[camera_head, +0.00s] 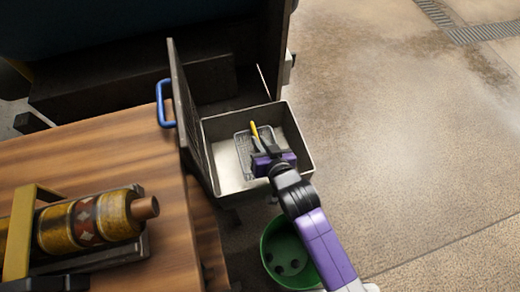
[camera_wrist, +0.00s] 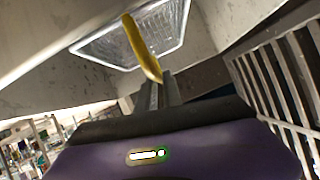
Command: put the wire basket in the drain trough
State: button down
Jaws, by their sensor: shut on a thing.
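The wire basket (camera_head: 242,142) is a small grey mesh tray with a yellow handle (camera_head: 254,129). It sits within the walls of the drain trough (camera_head: 302,150), an open metal box; I cannot tell whether it rests on the floor. My gripper (camera_head: 262,146) reaches into the trough from the lower right and is shut on the basket's yellow handle, hiding part of the basket. In the wrist view the basket (camera_wrist: 165,35) is at the top, its handle running down to the fingertips (camera_wrist: 158,86).
A dark slatted panel (camera_head: 184,110) with a blue handle (camera_head: 162,103) stands upright along the trough's left side. A wooden table (camera_head: 110,150) holds a yellow patterned roll (camera_head: 90,222). A green bucket (camera_head: 275,240) stands below the trough. The floor at right is open.

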jog(key=shift+f+b, duration=0.6)
jog(key=shift+f, duration=1.55)
jog(key=c, duration=1.5)
grip_release()
jog(key=shift+f, duration=0.1)
jog(key=shift+r, duration=0.25)
jog(key=p+v, duration=0.2)
jog(key=v, duration=1)
jog(key=shift+p, duration=0.35)
jog(key=shift+d+f, duration=0.1)
